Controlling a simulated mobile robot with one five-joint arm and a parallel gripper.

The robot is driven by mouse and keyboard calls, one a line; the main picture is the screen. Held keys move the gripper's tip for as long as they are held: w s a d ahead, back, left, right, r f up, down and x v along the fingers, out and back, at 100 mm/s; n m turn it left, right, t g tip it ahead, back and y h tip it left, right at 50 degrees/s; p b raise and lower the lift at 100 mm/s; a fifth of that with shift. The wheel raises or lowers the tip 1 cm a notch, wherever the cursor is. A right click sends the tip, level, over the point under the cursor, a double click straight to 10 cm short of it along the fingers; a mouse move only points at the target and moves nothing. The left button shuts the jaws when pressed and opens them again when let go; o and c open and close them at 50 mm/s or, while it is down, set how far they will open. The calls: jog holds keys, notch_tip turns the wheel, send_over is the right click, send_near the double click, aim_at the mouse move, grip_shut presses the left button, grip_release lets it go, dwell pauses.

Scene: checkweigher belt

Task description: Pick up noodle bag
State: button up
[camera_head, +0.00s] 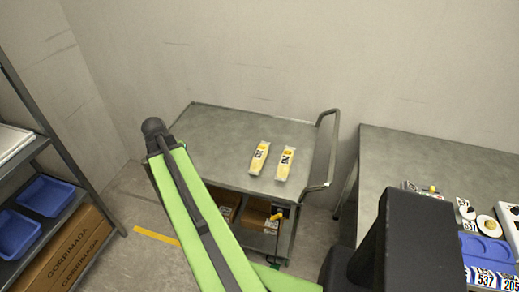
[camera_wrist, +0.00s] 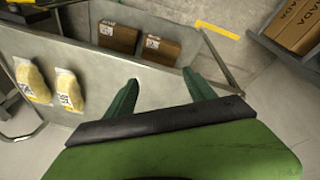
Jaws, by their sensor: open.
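Two yellow bags with black-and-white labels lie side by side on the grey cart top (camera_head: 215,135): a left bag (camera_head: 259,158) and a right bag (camera_head: 284,164). They look alike, and I cannot tell which the task names. In the wrist view two such bags, one at the far left (camera_wrist: 32,82) and one beside it (camera_wrist: 69,92), lie left of my gripper (camera_wrist: 162,88). My gripper's two green fingers are spread apart with nothing between them. The bags are apart from the fingers. I cannot make out the fingers in the head view.
The cart has a raised handle (camera_head: 328,150) on its right and cardboard boxes (camera_wrist: 118,36) on its lower shelf. A second grey table (camera_head: 400,155) with trays and small items stands right. A rack with blue bins (camera_head: 45,196) stands left.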

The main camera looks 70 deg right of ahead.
jog(key=s+d+r+m+g+h+p, duration=0.15)
jog(key=s+d+r+m, duration=0.25)
jog(key=s+d, duration=0.85)
jog(key=m+p, duration=0.1)
jog(key=m, duration=0.2)
send_near(258, 153)
jog(key=b+x, duration=0.6)
jog(key=b, duration=0.4)
jog(key=shift+f+b, duration=0.1)
jog(key=shift+b, duration=0.25)
jog(key=shift+d+f, duration=0.15)
jog(key=shift+d, duration=0.05)
jog(key=b+x, duration=0.5)
jog(key=shift+f, duration=0.2)
jog(key=shift+r, duration=0.2)
grip_shut()
